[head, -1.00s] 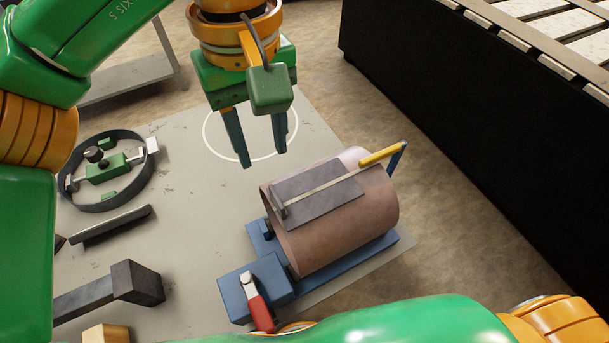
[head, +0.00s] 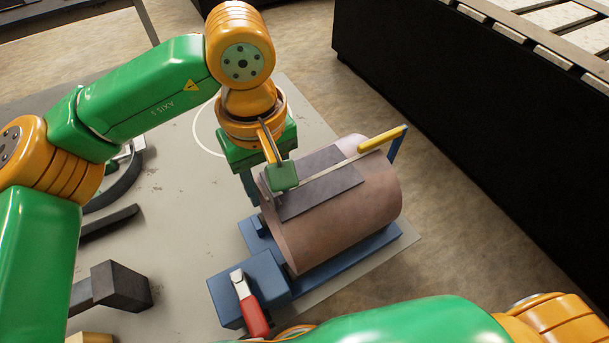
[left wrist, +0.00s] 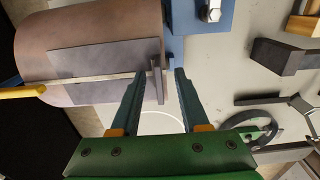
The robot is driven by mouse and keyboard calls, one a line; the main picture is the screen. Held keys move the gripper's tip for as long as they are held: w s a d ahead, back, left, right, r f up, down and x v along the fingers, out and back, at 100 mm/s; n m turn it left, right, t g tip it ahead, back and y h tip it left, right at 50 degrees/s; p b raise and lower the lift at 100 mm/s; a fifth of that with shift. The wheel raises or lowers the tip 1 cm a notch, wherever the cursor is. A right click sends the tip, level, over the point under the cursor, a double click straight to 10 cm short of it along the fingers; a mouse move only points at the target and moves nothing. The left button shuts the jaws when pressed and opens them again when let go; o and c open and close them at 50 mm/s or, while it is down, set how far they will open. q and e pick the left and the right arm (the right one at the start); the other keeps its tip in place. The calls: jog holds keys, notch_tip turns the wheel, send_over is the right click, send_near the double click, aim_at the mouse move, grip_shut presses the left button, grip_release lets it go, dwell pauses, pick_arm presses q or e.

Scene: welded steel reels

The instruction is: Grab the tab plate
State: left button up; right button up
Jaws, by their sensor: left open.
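The tab plate (head: 325,183) is a flat grey plate lying on the curved top of a brown steel cylinder (head: 345,225). A narrow bar runs across it, and a small upright tab stands at its left end. In the left wrist view the plate (left wrist: 95,68) shows with the upright tab (left wrist: 157,82) between the fingertips. My left gripper (head: 256,197) is at that left end, open, with its fingers on either side of the tab (left wrist: 160,73). I cannot tell whether either finger touches it. In the head view the gripper body hides most of the fingers and the tab.
The cylinder rests on a blue fixture (head: 345,262) with a red-handled clamp (head: 252,308). A yellow handle (head: 382,139) on a blue post rises at its right end. Dark steel pieces (head: 120,285) and a ring (head: 125,185) lie left. A black-sided conveyor (head: 470,130) stands right.

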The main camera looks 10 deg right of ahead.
pick_arm(q)
grip_shut()
dwell(1.4)
